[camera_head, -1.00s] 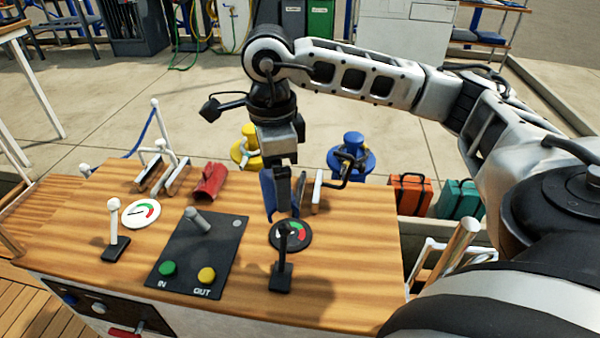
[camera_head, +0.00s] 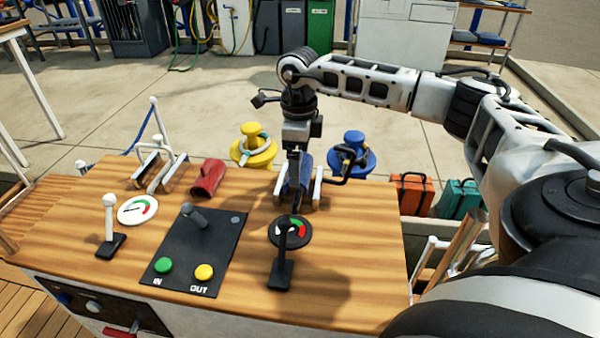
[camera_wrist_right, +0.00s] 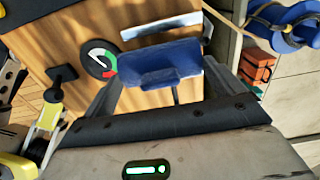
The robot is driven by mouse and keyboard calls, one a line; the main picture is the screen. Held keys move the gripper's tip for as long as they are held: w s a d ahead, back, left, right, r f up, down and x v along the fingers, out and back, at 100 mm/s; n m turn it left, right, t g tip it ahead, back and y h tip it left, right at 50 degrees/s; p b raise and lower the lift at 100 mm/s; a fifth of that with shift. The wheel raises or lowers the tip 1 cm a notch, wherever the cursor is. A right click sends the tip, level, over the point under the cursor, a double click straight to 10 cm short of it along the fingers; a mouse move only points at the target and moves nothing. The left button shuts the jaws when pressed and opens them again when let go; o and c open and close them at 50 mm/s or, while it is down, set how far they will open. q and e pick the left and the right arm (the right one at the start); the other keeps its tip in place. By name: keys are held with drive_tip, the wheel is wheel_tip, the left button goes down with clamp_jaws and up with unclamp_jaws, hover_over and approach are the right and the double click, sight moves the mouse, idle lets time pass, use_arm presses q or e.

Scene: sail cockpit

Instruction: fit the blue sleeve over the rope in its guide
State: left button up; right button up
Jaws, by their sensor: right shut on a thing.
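My right gripper (camera_head: 297,172) is shut on the blue sleeve (camera_head: 305,178) above the right-hand guide on the wooden console. The sleeve shows between the fingers in the right wrist view (camera_wrist_right: 165,62). In the head view it lies between the guide's white rails (camera_head: 318,187). The guide's rope is mostly hidden by gripper and sleeve, so I cannot tell whether the sleeve is around it. A dark line (camera_head: 352,180) runs from the guide's right side toward the blue bollard. In the right wrist view one white rail (camera_wrist_right: 160,25) lies just beyond the sleeve. My left gripper is out of view.
A red sleeve (camera_head: 207,177) lies on the console, left of the blue one. A second guide (camera_head: 160,172) with white rails stands farther left. A black lever (camera_head: 282,262) and gauge (camera_head: 290,231) stand in front. Yellow (camera_head: 254,150) and blue (camera_head: 353,158) bollards are behind.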

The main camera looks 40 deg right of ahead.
drive_tip(key=shift+w+d+f, duration=0.25)
drive_tip(key=shift+d+f, duration=0.05)
drive_tip(key=shift+f, duration=0.2)
wheel_tip(320, 180, down, 3)
drive_tip(key=shift+w+d+f+b, duration=0.1)
drive_tip(key=shift+d+b, duration=0.05)
drive_tip(key=shift+b, duration=0.4)
drive_tip(key=shift+f, duration=0.15)
drive_tip(key=o, duration=0.8)
drive_tip(key=shift+f, duration=0.1)
